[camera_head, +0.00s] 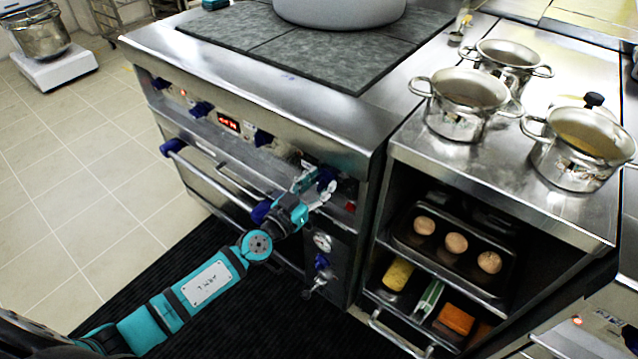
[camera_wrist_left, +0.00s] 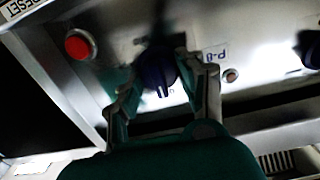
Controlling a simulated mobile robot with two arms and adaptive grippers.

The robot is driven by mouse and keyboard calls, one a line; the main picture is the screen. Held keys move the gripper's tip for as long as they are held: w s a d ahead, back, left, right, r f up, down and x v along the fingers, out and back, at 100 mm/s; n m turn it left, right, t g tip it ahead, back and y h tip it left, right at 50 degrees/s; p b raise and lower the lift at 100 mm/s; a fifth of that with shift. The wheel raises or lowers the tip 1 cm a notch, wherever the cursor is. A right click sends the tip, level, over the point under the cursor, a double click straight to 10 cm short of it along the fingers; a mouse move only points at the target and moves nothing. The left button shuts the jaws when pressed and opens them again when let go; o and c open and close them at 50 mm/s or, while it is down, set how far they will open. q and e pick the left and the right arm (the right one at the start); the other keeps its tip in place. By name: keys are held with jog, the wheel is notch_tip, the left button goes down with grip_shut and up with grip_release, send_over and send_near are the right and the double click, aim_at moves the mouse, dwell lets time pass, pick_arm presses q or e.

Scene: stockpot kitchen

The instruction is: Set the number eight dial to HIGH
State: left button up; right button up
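A dark blue dial (camera_head: 326,179) sits on the steel front panel of the range, near its right end. In the left wrist view the dial (camera_wrist_left: 157,68) lies between my left gripper's fingertips (camera_wrist_left: 157,75), with its pointer ridge toward the gripper. A marking like "P-8" (camera_wrist_left: 215,53) shows on the panel beside it. My left gripper (camera_head: 315,187) is open around the dial, one finger on each side; whether either finger touches it is unclear. The dial's scale and HIGH mark cannot be read. My right gripper is out of view.
A red button (camera_wrist_left: 78,45) is close to the dial. Other blue dials (camera_head: 263,137) and a red display (camera_head: 229,123) line the panel. The oven handle (camera_head: 215,188) runs below. A counter with pots (camera_head: 466,103) stands right; a large pot (camera_head: 338,8) is on the cooktop.

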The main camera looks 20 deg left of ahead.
pick_arm(q)
jog(key=c, duration=0.5)
